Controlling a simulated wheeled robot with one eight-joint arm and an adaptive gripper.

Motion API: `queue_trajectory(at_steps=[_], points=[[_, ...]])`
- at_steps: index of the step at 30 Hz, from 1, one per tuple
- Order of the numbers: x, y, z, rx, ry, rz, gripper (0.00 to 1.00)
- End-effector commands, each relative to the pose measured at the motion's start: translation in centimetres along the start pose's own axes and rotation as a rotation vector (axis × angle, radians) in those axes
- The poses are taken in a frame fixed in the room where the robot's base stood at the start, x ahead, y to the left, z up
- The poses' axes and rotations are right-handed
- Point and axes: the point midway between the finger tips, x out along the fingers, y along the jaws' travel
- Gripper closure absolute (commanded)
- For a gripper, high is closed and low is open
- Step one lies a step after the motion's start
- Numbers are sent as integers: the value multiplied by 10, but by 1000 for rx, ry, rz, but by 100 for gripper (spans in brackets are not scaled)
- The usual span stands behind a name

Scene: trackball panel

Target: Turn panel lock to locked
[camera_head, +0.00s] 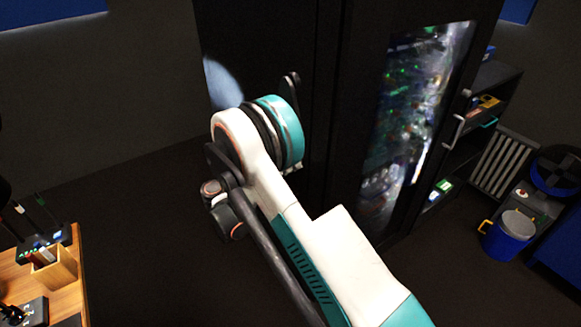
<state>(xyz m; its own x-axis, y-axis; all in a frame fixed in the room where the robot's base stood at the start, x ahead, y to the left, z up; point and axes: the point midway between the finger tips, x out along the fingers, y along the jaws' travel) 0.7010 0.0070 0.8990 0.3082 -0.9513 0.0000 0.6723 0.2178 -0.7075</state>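I cannot make out the panel lock or a trackball panel in the head view. My white and teal arm reaches up from the bottom right across the middle, with its rounded joint in front of a dark cabinet (341,130). I cannot pick out my gripper's fingers; the arm's far end seems hidden behind the joint or out of frame. Whether anything touches the gripper does not show.
The cabinet has a glass door (418,115) with small lights inside and a metal handle (453,132). A shelf unit (497,78), a radiator (502,157) and a blue bucket (509,235) stand right. A wooden desk (72,290) is at left. Floor (135,215) between is clear.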

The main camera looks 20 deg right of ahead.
Motion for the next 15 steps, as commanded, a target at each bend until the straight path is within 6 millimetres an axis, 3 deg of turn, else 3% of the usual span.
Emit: queue_trajectory(at_steps=[13, 15], points=[[10, 0, 0, 0, -1, 1, 59], [10, 0, 0, 0, -1, 0, 75]])
